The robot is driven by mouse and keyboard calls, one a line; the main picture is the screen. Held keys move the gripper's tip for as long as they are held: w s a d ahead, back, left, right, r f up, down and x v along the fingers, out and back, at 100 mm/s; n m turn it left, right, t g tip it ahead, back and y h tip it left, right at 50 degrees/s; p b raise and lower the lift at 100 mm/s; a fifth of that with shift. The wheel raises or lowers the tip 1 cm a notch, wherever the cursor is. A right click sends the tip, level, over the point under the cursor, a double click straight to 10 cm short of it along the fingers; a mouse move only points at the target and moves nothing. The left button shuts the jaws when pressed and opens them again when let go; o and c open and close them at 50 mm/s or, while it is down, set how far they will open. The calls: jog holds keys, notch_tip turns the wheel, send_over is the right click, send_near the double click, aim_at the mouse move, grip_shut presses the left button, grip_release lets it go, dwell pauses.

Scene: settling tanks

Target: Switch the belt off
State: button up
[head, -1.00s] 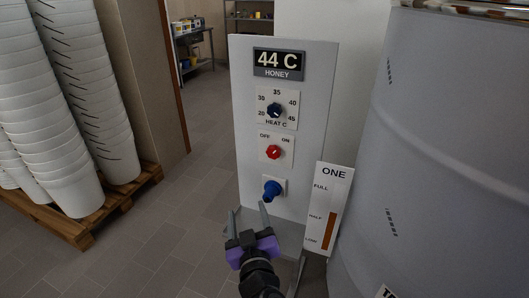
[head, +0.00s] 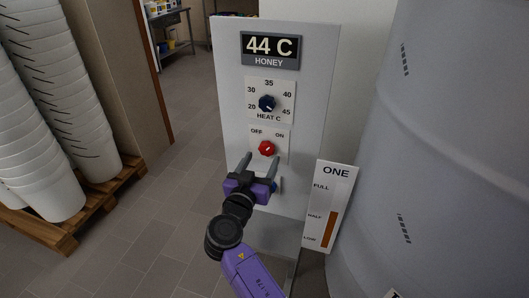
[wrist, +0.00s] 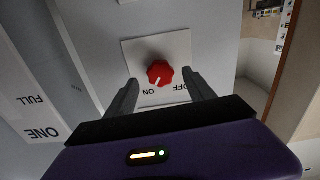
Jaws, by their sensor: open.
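The red knob (head: 267,148) sits on a white plate marked OFF at left and ON at right, on the grey control panel (head: 232,120). In the wrist view, which is upside down, the red knob (wrist: 160,73) has a white mark pointing towards ON. My gripper (head: 259,158) is open and empty, just below and in front of the knob. In the wrist view its fingers (wrist: 160,84) stand on either side of the knob, apart from it. No label with the word belt shows.
A blue control (head: 275,186) below is mostly hidden by my gripper. A level gauge (head: 324,205) and large tank (head: 440,130) stand right; stacked buckets (head: 40,150) left.

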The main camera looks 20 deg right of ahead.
aim_at(266, 152)
jog(key=shift+x, duration=2)
